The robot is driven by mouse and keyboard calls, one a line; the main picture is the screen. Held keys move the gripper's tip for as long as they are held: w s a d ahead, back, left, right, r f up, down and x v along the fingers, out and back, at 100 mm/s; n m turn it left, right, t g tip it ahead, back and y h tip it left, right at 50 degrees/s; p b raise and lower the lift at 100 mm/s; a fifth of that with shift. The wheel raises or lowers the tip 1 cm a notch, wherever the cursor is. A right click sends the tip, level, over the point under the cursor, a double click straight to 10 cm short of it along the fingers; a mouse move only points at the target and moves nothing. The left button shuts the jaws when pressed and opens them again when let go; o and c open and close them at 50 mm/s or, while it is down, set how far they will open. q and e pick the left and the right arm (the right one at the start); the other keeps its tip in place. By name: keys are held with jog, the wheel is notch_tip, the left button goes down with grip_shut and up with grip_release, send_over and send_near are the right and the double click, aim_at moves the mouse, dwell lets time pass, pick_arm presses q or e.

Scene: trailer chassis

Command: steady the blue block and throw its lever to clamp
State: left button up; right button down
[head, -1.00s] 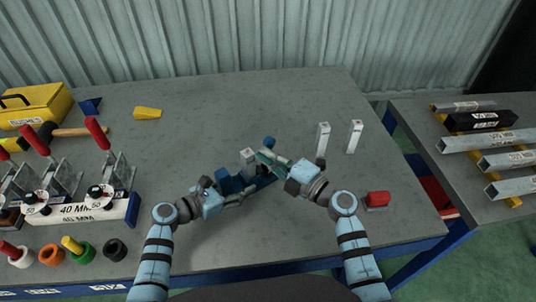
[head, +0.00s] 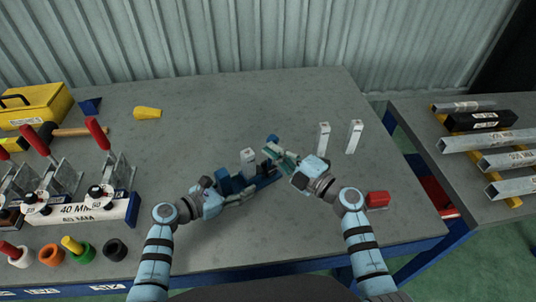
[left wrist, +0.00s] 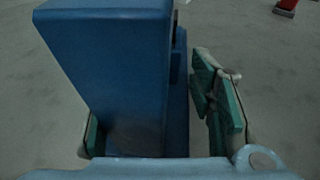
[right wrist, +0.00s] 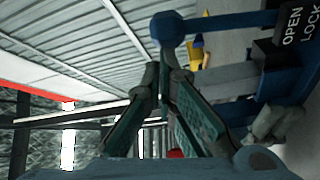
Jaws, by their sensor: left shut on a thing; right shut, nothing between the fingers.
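The blue block (head: 224,184) sits on a blue base on the table, with a pale square post (head: 249,160) beside it. My left gripper (head: 236,196) is shut on the block; in the left wrist view the block (left wrist: 110,70) stands between the finger pads. The lever ends in a blue ball knob (head: 272,139), clearer in the right wrist view (right wrist: 172,29), where its arm crosses the OPEN / LOCK label (right wrist: 292,25). My right gripper (head: 272,155) is shut and empty, its fingertips just beside the knob. I cannot tell whether they touch it.
Two pale posts (head: 323,139) (head: 354,136) stand right of the grippers, and a red block (head: 377,199) lies near the right edge. Red-handled clamps (head: 97,133) and a hammer (head: 80,132) are at left.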

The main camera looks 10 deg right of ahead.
jog(key=w+d+f+m+t, duration=0.2)
jog(key=w+d+f+m, duration=0.1)
jog(key=d+m, duration=0.5)
jog(key=w+m, duration=0.1)
jog(key=m, duration=0.1)
jog(key=shift+w+d+f+m+t+h, duration=0.3)
jog(key=shift+w+d+f+m, duration=0.05)
jog(key=shift+f+m, duration=0.05)
jog(key=s+d+r, duration=0.1)
jog(key=s+d, duration=0.4)
jog(key=s, duration=0.5)
jog(key=shift+s, duration=0.3)
